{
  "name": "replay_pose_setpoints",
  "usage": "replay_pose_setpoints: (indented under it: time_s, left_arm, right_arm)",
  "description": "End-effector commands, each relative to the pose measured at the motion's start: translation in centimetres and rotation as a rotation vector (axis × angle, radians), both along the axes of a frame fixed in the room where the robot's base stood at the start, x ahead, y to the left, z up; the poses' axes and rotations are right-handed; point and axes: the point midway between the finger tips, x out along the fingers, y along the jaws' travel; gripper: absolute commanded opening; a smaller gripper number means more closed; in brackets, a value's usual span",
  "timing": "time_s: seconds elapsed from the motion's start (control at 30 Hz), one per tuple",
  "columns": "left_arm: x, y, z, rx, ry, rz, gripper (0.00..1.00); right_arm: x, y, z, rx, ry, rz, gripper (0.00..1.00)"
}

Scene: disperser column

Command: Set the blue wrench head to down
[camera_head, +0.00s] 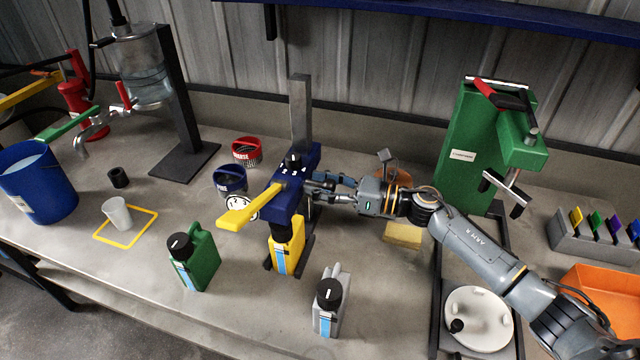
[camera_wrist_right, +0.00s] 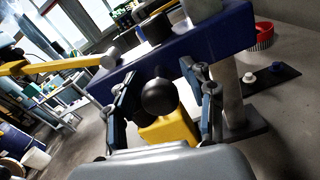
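A blue head (camera_head: 290,190) sits on a grey upright column (camera_head: 300,110), with a yellow lever (camera_head: 262,203) reaching left from it. The blue head also shows in the right wrist view (camera_wrist_right: 200,42). A black ball knob (camera_wrist_right: 160,98) is in front of it in that view. My right gripper (camera_head: 314,190) is at the right side of the blue head. In the wrist view its two fingers (camera_wrist_right: 165,100) stand apart on either side of the ball knob, with gaps visible. My left gripper is out of view. No separate blue wrench can be made out.
A yellow canister (camera_head: 288,248) stands under the blue head. A green canister (camera_head: 195,258) and a grey canister (camera_head: 329,303) stand in front. A green press (camera_head: 470,150) is at right. A blue bucket (camera_head: 38,185) is at far left.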

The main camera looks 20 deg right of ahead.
Motion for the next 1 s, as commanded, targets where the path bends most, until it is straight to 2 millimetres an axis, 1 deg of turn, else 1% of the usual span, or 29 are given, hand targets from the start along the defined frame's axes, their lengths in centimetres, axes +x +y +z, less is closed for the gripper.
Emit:
replay_pose_setpoints:
  time_s: [0.23,0.37,0.47,0.7,0.8,0.9,1.0]
  left_arm:
    - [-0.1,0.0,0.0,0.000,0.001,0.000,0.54]
    - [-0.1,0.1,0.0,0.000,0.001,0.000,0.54]
    - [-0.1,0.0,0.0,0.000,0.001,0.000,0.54]
    - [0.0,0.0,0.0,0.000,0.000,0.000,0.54]
    - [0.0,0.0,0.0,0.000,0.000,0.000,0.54]
    - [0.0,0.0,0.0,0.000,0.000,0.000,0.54]
    - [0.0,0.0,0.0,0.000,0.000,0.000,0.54]
  right_arm:
    - [0.0,-0.1,0.0,-0.001,-0.001,0.000,0.53]
    - [-0.5,-0.8,-0.1,-0.002,0.001,-0.001,0.53]
    - [-1.4,-2.2,-0.2,-0.002,0.004,-0.002,0.53]
    - [-4.4,-6.4,-0.2,-0.002,0.004,-0.001,0.53]
    - [-5.4,-7.9,-0.1,-0.002,0.003,0.000,0.53]
    - [-6.1,-9.0,-0.1,-0.001,0.002,-0.001,0.53]
    - [-6.5,-9.7,-0.1,-0.001,0.001,0.000,0.53]
